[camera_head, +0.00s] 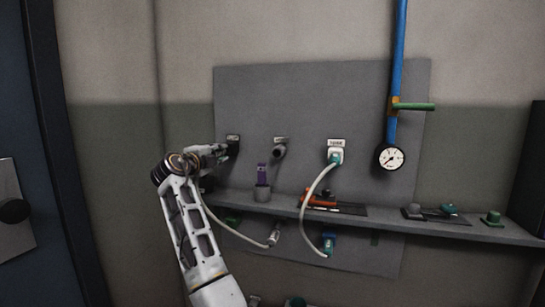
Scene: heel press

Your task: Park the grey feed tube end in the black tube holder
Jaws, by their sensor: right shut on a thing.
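My right gripper (226,152) is at the left of the grey wall panel, by a dark fitting under a small label. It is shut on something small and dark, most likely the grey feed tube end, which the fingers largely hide. A pale feed tube (236,234) comes out from behind my right arm and sags to a grey connector (274,236) below the shelf. A dark object (207,184) at the shelf's left end, partly behind my arm, may be the black tube holder; I cannot tell. My left gripper is not in view.
A grey shelf (385,217) crosses the panel (300,95). A second white tube (309,196) hangs from a teal-ended port. A blue pipe (398,50) with a gauge (391,158) is right.

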